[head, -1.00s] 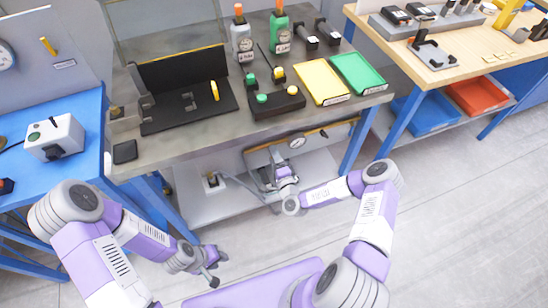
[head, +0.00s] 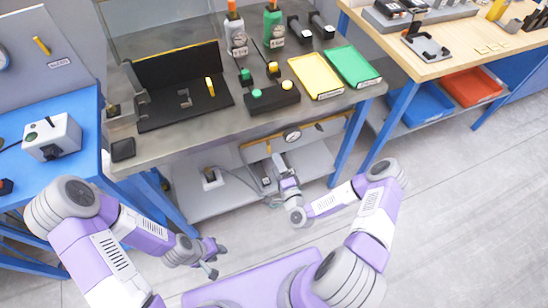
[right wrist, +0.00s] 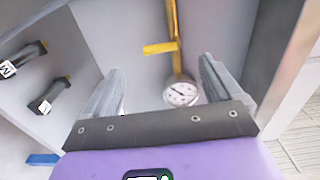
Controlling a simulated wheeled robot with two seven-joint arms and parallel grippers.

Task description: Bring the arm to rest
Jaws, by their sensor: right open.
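My right gripper (head: 277,162) is in front of the workbench, below the tabletop's front edge and above the lower shelf. In the right wrist view its two fingers (right wrist: 160,85) stand wide apart with nothing between them. A round white gauge (right wrist: 180,93) on a yellow pipe shows beyond the fingers, apart from them. My left gripper (head: 217,261) hangs low over the floor at the lower left. Its fingertips look apart and hold nothing visible.
The workbench (head: 190,147) carries a black fixture (head: 185,112), a yellow tray (head: 316,76), a green tray (head: 352,68) and bottles. A lower shelf (head: 195,205) holds a small grey box. A blue table (head: 75,185) stands left. The floor at right is clear.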

